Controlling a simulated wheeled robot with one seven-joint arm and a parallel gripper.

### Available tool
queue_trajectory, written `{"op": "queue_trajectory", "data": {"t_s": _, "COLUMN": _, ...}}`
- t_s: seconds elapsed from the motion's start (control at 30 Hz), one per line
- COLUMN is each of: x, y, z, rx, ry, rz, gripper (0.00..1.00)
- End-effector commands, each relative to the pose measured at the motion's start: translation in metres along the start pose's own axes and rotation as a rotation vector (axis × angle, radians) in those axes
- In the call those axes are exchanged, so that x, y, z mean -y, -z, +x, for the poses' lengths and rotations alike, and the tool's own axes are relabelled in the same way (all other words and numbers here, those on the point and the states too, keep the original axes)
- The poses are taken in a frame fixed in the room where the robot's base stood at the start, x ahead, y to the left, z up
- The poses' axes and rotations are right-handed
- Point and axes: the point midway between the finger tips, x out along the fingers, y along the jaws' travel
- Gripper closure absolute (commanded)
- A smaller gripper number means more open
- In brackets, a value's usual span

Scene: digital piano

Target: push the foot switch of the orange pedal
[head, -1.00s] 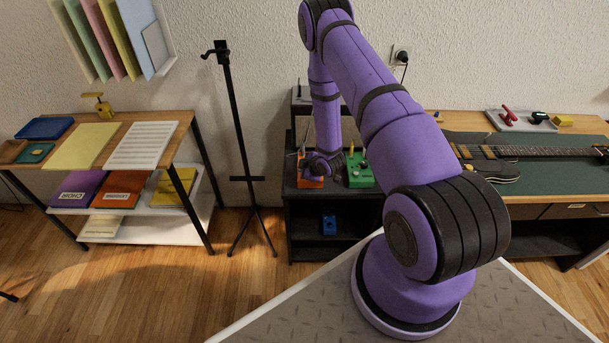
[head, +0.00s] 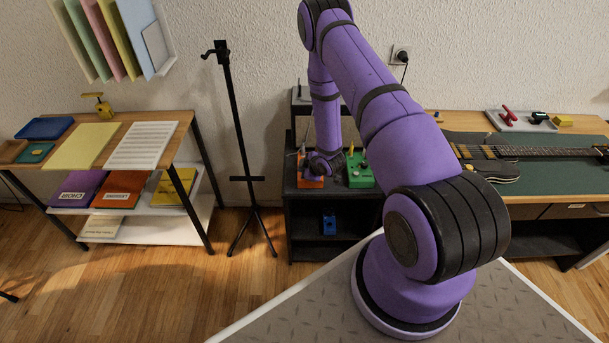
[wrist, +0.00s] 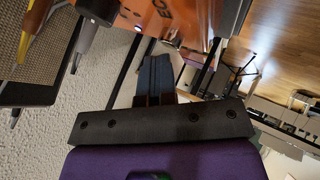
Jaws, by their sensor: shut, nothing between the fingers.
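The orange pedal (head: 305,180) stands on top of the black shelf unit, partly hidden behind my wrist in the head view. In the wrist view its orange face (wrist: 150,14), with part of its lettering, fills the top middle. My gripper (wrist: 153,58) is shut and empty there, its dark fingertips just below the pedal's edge in the picture. I cannot tell whether they touch it. The foot switch cannot be made out clearly in either view. In the head view my fingertips are hidden behind my wrist.
A green pedal (head: 360,172) stands close to the right of the orange one. A blue pedal (head: 329,225) sits on the shelf below. A black stand (head: 235,150) is to the left, and a guitar (head: 485,165) lies on the bench to the right.

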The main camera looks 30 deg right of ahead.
Motion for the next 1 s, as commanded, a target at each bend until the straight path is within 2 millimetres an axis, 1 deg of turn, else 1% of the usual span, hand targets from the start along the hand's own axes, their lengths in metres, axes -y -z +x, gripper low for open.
{"op": "queue_trajectory", "data": {"t_s": 0.17, "x": -0.005, "y": 0.005, "z": -0.007, "rx": 0.000, "ry": 0.000, "rz": 0.000, "gripper": 1.00}}
{"op": "queue_trajectory", "data": {"t_s": 0.7, "x": -0.028, "y": 0.028, "z": -0.038, "rx": -0.002, "ry": -0.001, "rz": -0.001, "gripper": 1.00}}
{"op": "queue_trajectory", "data": {"t_s": 1.0, "x": -0.031, "y": 0.031, "z": -0.042, "rx": -0.001, "ry": -0.001, "rz": -0.001, "gripper": 1.00}}
